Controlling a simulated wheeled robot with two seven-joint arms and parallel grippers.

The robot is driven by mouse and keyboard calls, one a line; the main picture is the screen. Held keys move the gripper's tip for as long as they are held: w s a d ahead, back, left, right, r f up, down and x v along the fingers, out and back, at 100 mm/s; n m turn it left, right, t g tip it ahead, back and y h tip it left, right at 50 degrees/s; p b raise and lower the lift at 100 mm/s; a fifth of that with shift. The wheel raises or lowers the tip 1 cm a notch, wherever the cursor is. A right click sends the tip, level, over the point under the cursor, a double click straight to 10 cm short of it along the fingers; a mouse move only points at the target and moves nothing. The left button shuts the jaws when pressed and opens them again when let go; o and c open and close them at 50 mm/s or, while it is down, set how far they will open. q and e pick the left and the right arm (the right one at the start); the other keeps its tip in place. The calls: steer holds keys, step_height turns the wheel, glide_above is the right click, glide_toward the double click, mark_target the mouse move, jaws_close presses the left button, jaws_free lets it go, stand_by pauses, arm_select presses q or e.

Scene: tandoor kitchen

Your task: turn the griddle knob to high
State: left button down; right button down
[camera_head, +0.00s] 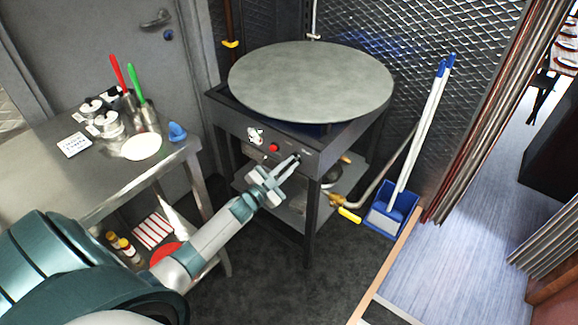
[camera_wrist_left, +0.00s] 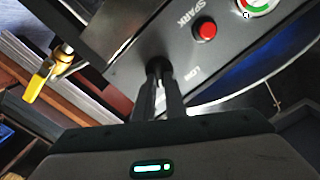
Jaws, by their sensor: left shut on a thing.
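The griddle has a round grey plate (camera_head: 310,80) on a dark frame with a control panel (camera_head: 240,125). My left gripper (camera_head: 288,165) reaches the right part of the panel and is shut on the griddle knob. In the left wrist view the small black knob (camera_wrist_left: 155,65) sits between the fingertips of the left gripper (camera_wrist_left: 157,80), which hide most of it. A label that seems to read LOW is printed beside it; the knob's pointer cannot be made out. My right gripper is in neither view.
A red SPARK button (camera_head: 274,147) and a round gauge (camera_head: 254,135) are beside the knob. A yellow-handled gas valve (camera_head: 349,215) is below right. A steel table (camera_head: 60,185) with pots stands left.

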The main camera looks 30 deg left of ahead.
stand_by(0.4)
arm_select(q)
steer(key=c, duration=1.8)
jaws_free()
steer(key=shift+s, duration=0.15)
